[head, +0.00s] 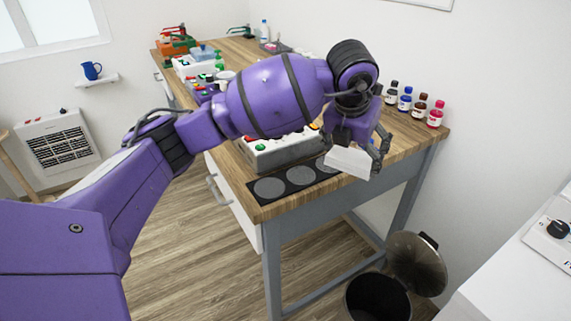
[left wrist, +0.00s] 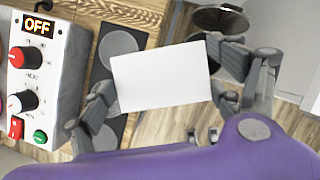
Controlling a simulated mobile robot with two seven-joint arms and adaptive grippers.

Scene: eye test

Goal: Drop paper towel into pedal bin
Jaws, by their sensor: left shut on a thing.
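A white paper towel (head: 347,161) is held by my left gripper (head: 353,153) above the front right corner of the workbench. In the left wrist view the paper towel (left wrist: 161,78) shows as a flat white rectangle between the two fingers of my left gripper (left wrist: 163,88), which is shut on it. The pedal bin (head: 376,300) stands on the floor below and right of the gripper, its dark opening showing and its round lid (head: 417,263) raised. The bin's lower part is cut off by the picture edge. My right gripper is not in view.
The wooden workbench (head: 412,135) carries a control box (head: 275,152), a dark strip with grey discs (head: 270,187) and several small bottles (head: 405,98) at its back edge. A bench leg (head: 272,270) stands left of the bin. A white unit (head: 520,275) is at the right.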

